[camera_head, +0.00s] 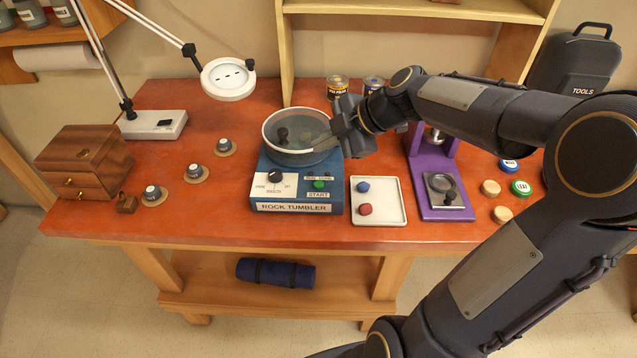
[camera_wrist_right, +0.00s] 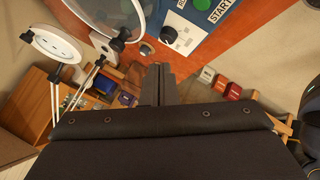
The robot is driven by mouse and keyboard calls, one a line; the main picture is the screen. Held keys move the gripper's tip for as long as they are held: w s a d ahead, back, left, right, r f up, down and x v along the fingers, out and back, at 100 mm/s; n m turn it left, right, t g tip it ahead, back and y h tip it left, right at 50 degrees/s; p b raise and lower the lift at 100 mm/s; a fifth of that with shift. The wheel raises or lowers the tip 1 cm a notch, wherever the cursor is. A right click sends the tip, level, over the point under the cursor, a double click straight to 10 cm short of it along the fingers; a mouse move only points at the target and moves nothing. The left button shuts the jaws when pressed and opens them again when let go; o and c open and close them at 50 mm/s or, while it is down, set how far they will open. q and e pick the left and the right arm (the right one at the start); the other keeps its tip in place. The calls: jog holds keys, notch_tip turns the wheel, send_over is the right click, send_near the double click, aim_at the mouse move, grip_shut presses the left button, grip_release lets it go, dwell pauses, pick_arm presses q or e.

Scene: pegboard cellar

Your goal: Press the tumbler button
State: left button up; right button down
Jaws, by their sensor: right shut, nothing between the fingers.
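The rock tumbler (camera_head: 297,207) is a blue box with a round clear-walled bowl (camera_head: 268,128) on top and a "ROCK TUMBLER" label in front. Its green button (camera_head: 319,184) sits on the sloped panel above the word START. A dial with a black face (camera_head: 275,176) is to the button's left. My right gripper (camera_head: 331,140) is at the bowl's right side, above and behind the button, apart from it. Its fingers are closed and empty, as the right wrist view (camera_wrist_right: 158,85) shows. That view also shows the green button (camera_wrist_right: 203,4) at its top edge. My left gripper is out of view.
A white tray (camera_head: 392,217) with a blue and a red piece lies right of the tumbler. A purple press (camera_head: 424,190) stands beyond it. Several small knobs on round bases and a wooden chest (camera_head: 90,160) are at left. A magnifier lamp (camera_head: 228,80) hangs at back left.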

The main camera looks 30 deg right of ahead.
jog(key=b, duration=0.3)
send_over(319, 185)
jog(key=d, duration=0.1)
jog(key=f, duration=0.6)
jog(key=shift+s, duration=0.2)
jog(key=shift+f+b, duration=0.9)
jog(key=shift+b, duration=0.2)
jog(key=shift+f+b, duration=0.2)
jog(key=shift+b, duration=0.15)
jog(key=shift+f, duration=0.1)
jog(key=shift+f+b, duration=0.3)
jog(key=shift+b, duration=0.65)
